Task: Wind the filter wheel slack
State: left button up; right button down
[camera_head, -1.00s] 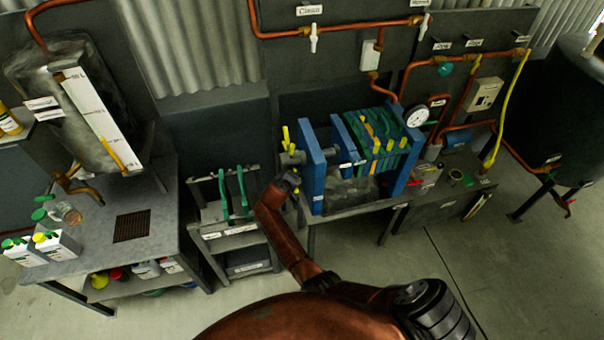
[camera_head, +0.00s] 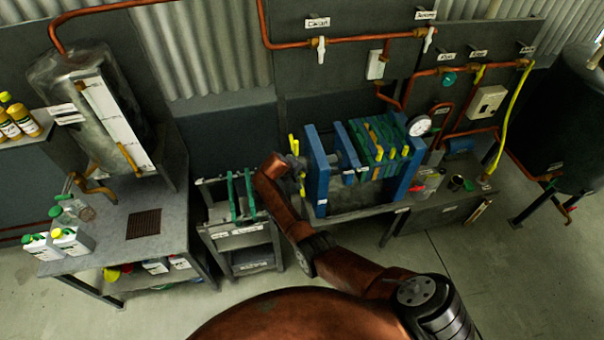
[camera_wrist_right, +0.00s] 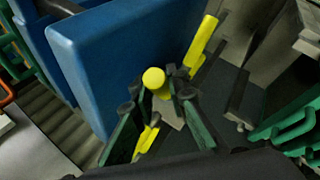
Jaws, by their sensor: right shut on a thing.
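The filter wheel (camera_head: 293,143) has yellow spoke handles and sits at the left end of the filter press, outside its blue end plate (camera_head: 317,175). My right gripper (camera_head: 286,162) is at the wheel, its fingers largely hidden in the head view. In the right wrist view my right gripper (camera_wrist_right: 156,92) is shut on a yellow handle (camera_wrist_right: 154,78) of the wheel, whose round end shows between the fingers. Another yellow handle (camera_wrist_right: 203,43) points up and right, and one (camera_wrist_right: 147,138) shows lower down. The blue end plate (camera_wrist_right: 115,65) stands just left of the fingers. My left gripper is not in view.
A grey rack (camera_head: 240,230) with green plates stands close left of the wheel; green plates (camera_wrist_right: 290,125) also show at right in the right wrist view. Green and yellow press plates (camera_head: 385,138) hang right of the end plate. A metal table (camera_head: 110,238) stands further left.

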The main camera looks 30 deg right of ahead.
jog(key=shift+r, duration=0.1)
jog(key=c, duration=1.9)
grip_release()
jog(key=shift+v, duration=5.9)
